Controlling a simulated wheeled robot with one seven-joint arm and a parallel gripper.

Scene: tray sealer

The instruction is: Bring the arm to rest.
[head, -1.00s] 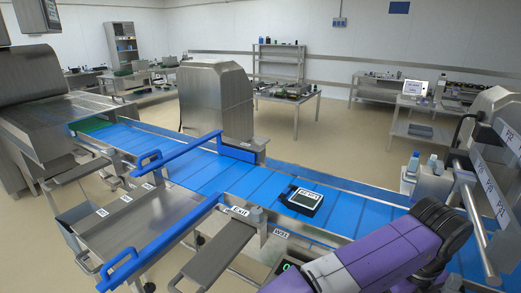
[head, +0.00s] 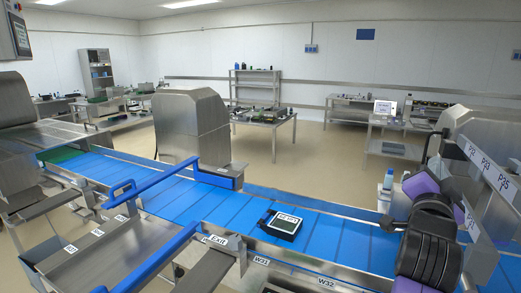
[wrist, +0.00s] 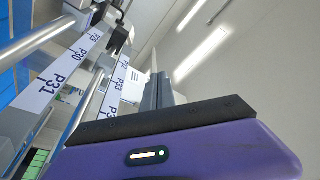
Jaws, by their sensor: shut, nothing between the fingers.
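My gripper (wrist: 158,90) shows in the wrist view beyond its purple housing and black bar. Its dark grey fingers are together, with nothing held, and point up toward the ceiling lights. In the head view my arm's black joints and purple links are at the right edge, beside the conveyor and the labelled rail. I cannot make out the gripper itself there.
The blue conveyor (head: 180,201) runs across the front, with a small display device (head: 284,223) on it. A labelled rail (head: 488,172) stands close to my arm at right; its labels (wrist: 55,82) show near the gripper's left. A steel housing (head: 190,127) stands behind the conveyor.

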